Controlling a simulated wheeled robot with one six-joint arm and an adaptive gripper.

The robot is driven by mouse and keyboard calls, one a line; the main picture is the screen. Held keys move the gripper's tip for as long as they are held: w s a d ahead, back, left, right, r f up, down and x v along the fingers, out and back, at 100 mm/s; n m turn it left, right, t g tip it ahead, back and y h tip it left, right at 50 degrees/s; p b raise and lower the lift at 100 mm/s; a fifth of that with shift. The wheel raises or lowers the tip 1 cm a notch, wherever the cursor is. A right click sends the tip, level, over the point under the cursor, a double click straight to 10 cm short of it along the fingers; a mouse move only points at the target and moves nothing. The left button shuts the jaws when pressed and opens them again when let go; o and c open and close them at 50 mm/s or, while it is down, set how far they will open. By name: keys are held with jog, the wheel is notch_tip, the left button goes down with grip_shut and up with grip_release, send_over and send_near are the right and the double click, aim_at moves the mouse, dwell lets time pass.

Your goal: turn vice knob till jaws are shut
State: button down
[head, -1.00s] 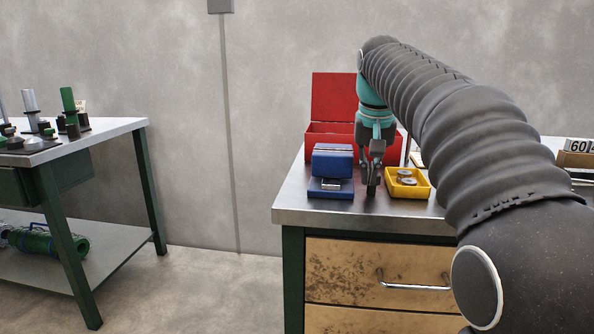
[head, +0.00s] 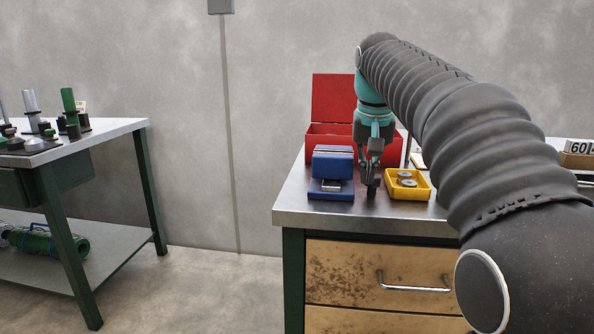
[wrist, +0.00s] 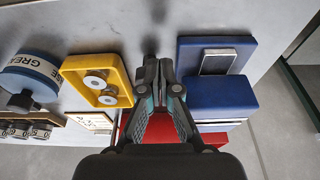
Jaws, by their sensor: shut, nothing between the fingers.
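The blue vice (head: 332,164) sits on the metal bench top near its left end. It also shows at the right of the wrist view (wrist: 222,97), with a silver metal bar (wrist: 217,62) along its lower blue part. My gripper (head: 371,190) points down just right of the vice, low over the bench. In the wrist view its fingertips (wrist: 159,75) are together and hold nothing. I cannot make out the vice knob in either view; the fingers may hide it. Whether they touch the vice is unclear.
A yellow tray (head: 425,190) with round metal parts stands close right of my gripper. A red open toolbox (head: 333,98) is behind. A grease tin (wrist: 32,73) shows beyond the tray in the wrist view. Another bench (head: 115,128) stands left, across open floor.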

notch_tip(320, 180, up, 5)
jog(key=shift+r, duration=0.1)
dwell(0.4)
jog(key=shift+s, duration=0.1)
